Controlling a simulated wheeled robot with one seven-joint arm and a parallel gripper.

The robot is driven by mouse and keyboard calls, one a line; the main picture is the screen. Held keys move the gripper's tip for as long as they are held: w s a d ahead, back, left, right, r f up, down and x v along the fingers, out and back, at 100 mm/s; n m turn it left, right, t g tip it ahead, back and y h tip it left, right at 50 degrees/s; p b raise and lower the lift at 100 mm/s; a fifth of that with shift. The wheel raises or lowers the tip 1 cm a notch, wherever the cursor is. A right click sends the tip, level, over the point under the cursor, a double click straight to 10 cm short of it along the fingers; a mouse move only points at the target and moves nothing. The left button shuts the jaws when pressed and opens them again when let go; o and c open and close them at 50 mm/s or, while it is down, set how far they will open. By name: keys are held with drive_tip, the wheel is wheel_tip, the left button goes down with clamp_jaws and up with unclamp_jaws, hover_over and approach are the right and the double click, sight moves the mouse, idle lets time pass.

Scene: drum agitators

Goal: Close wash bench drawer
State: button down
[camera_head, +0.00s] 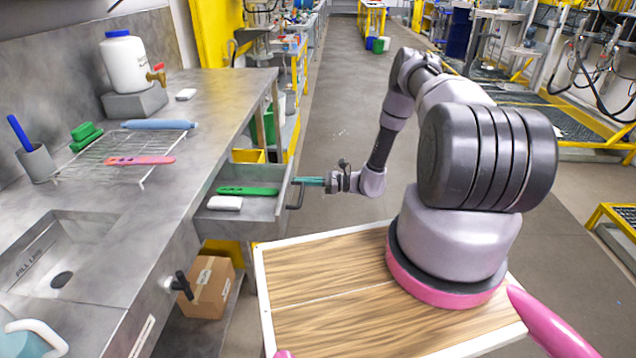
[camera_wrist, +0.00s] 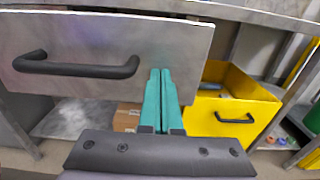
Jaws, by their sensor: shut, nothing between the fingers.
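The wash bench drawer (camera_head: 240,205) is pulled out from under the grey metal bench in the head view. A green tool (camera_head: 247,191) and a white block (camera_head: 224,203) lie inside it. In the wrist view, the drawer's flat front (camera_wrist: 110,40) faces me, with a black bar handle (camera_wrist: 76,65) at its left half. My gripper (camera_head: 304,181) has its teal fingers shut and empty. The fingers also show in the wrist view (camera_wrist: 161,75), in front of the drawer front, right of the handle. I cannot tell whether the fingertips touch it.
A yellow bin (camera_wrist: 240,105) stands below and right of the drawer in the wrist view. A cardboard box (camera_head: 208,287) sits under the bench. The bench top (camera_head: 190,150) holds a wire rack, a white jug and tools. The aisle floor (camera_head: 335,90) beyond is clear.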

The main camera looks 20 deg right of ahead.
sight(235, 187)
drive_tip(key=x, duration=2.2)
drive_tip(key=shift+w+a+f, duration=0.1)
drive_tip(key=shift+a, duration=0.3)
drive_tip(key=shift+w+a, duration=0.1)
drive_tip(key=shift+a, duration=0.25)
drive_tip(key=shift+a+r, duration=0.1)
drive_tip(key=shift+r, duration=0.1)
